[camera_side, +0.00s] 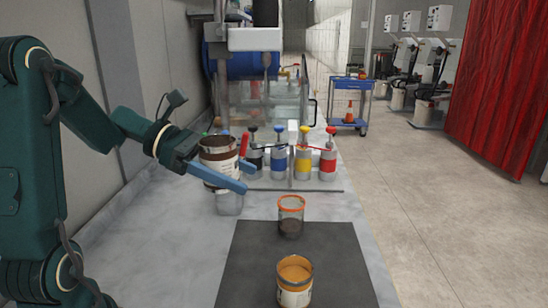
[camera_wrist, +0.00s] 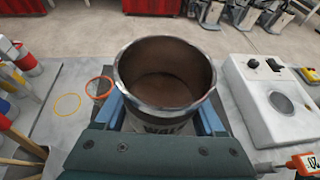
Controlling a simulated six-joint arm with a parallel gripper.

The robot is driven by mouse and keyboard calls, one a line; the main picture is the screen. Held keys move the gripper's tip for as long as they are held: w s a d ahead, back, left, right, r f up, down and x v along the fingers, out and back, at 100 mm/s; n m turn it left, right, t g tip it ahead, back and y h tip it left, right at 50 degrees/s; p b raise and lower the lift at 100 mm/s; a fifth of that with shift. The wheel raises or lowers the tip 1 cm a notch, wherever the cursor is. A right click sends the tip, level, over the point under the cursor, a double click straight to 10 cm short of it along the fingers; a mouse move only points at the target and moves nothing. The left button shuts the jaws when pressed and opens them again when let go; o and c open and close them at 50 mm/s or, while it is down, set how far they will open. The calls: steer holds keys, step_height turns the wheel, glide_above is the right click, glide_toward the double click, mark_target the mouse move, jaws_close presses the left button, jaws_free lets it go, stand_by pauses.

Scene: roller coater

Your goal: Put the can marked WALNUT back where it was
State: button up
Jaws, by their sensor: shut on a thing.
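The can marked WALNUT (camera_side: 217,163) is brown inside, with a pale label. The can's underside is hidden.
A jar with an orange rim (camera_side: 290,216) and an orange-filled can (camera_side: 294,284) stand on the dark mat (camera_side: 345,262). Behind are pump-topped cans, including blue (camera_side: 279,162) and red (camera_side: 328,164). In the wrist view, a white dial device (camera_wrist: 265,95) is right and a yellow ring (camera_wrist: 67,104) left.

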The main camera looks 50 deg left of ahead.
steer(key=w+a+f+m+g, duration=0.1)
steer(key=w+a+f, duration=0.1)
steer(key=w, duration=0.4)
steer(key=m+g+h, duration=0.2)
glide_above(339, 272)
step_height(339, 272, down, 14)
steer(key=shift+s+r, duration=0.1)
steer(key=shift+f, duration=2.05)
steer(key=shift+f, duration=0.1)
steer(key=o, duration=1.6)
steer(key=shift+c, duration=0.2)
